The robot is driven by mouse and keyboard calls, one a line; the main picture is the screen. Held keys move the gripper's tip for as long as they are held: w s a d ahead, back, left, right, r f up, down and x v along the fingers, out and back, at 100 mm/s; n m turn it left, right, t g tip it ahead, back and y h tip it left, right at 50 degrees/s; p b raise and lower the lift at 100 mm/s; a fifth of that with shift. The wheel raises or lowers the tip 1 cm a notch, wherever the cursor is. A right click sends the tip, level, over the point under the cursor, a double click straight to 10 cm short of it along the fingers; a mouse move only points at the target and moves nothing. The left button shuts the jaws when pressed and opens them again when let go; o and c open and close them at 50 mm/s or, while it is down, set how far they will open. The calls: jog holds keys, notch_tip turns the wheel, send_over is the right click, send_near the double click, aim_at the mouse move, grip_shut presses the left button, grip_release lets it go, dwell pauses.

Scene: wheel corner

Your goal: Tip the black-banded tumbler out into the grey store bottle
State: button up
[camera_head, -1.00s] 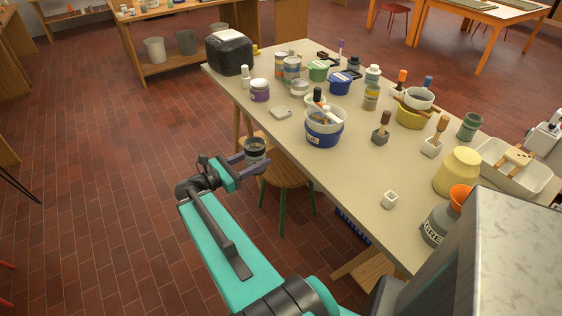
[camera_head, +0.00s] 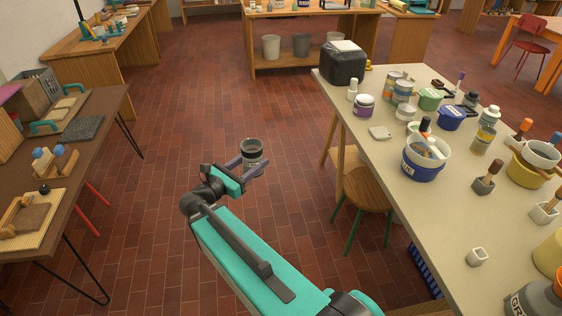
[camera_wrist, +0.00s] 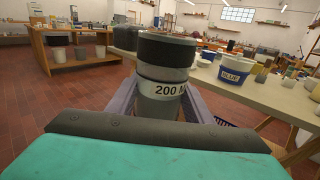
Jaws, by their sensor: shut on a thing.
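My gripper (camera_head: 250,163) is shut on the black-banded tumbler (camera_head: 251,152) and holds it upright over the open floor, left of the long table. The tumbler also shows in the wrist view (camera_wrist: 163,75), between the purple-grey fingers, with a wide black band at the top and a white label reading "200". What is inside it cannot be seen. The grey store bottle (camera_head: 528,303) stands on the table at the bottom right of the head view, cut off by the picture's edge. An orange funnel (camera_head: 558,284) shows at its top.
A workbench (camera_head: 97,130) is on the left. The floor between is clear.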

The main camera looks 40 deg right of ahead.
jog(key=w+a+r+n+t+y, duration=0.1)
jog(key=w+a+n+t, duration=0.2)
jog(key=a, duration=0.9)
jog(key=w+a+r+n+t+y, duration=0.1)
jog(key=w+a+t, duration=0.3)
jog(key=a, duration=0.8)
jog(key=shift+w+a+r+n+t+y, duration=0.15)
jog(key=shift+w+a+n+t+y, duration=0.25)
jog(key=shift+n+y, duration=0.45)
jog(key=shift+d, duration=0.2)
